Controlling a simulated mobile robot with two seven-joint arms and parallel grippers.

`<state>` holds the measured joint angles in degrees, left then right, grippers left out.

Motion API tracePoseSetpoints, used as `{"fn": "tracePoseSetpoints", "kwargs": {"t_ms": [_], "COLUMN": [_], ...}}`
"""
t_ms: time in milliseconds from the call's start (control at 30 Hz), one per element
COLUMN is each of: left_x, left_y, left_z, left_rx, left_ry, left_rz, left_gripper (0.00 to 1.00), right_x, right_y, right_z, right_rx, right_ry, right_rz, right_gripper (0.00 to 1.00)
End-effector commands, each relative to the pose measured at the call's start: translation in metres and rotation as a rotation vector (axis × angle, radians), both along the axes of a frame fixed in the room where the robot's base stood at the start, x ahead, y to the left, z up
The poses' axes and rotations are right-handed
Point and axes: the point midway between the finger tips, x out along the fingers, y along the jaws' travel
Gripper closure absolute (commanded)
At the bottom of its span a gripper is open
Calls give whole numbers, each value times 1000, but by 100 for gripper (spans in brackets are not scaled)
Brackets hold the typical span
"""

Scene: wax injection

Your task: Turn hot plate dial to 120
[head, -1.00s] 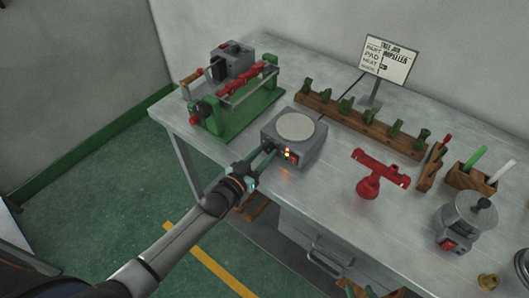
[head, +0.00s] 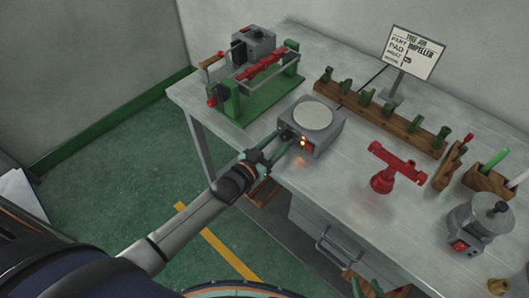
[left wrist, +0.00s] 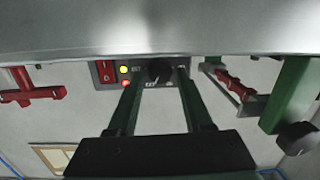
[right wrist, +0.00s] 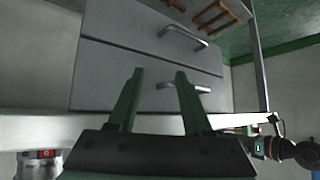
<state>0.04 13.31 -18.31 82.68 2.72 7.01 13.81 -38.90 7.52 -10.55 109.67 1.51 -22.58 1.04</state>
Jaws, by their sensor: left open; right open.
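The hot plate (head: 328,135) is a grey box with a pale round top, standing near the table's front edge. Its front carries lit red and yellow lights and a red switch (left wrist: 106,72). The dark dial (left wrist: 158,72) shows in the left wrist view, with the front panel upside down there. My left gripper (head: 279,143) is at the panel. Its open fingers lie on either side of the dial in the left wrist view (left wrist: 157,72); I cannot tell if they touch it. The dial's setting is unreadable. My right gripper (right wrist: 160,74) is open and empty, facing drawers.
A green machine with a red roller (head: 265,92) stands left of the hot plate. A red stand (head: 385,180) and a wooden rack (head: 400,127) are to the right. A sign (head: 411,52) stands behind. A grey pot (head: 478,225) sits far right.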

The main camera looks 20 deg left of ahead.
Motion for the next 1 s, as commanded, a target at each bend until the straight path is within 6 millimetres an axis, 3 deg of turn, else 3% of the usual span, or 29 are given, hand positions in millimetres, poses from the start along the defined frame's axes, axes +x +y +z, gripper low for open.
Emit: {"fn": "tracePoseSetpoints", "kwargs": {"t_ms": [533,733,1000], "left_x": [-94,-109,-111], "left_y": [29,34,35], "left_z": [6,8,9], "left_rx": [1,2,1], "left_ry": [2,2,0], "left_rz": [-1,0,0], "left_gripper": [49,49,49], "right_x": [0,0,0], "right_y": [0,0,0], "right_z": [-5,-6,-6], "right_rx": [0,0,0], "right_ry": [0,0,0], "right_rz": [0,0,0], "right_gripper": [50,50,50]}}
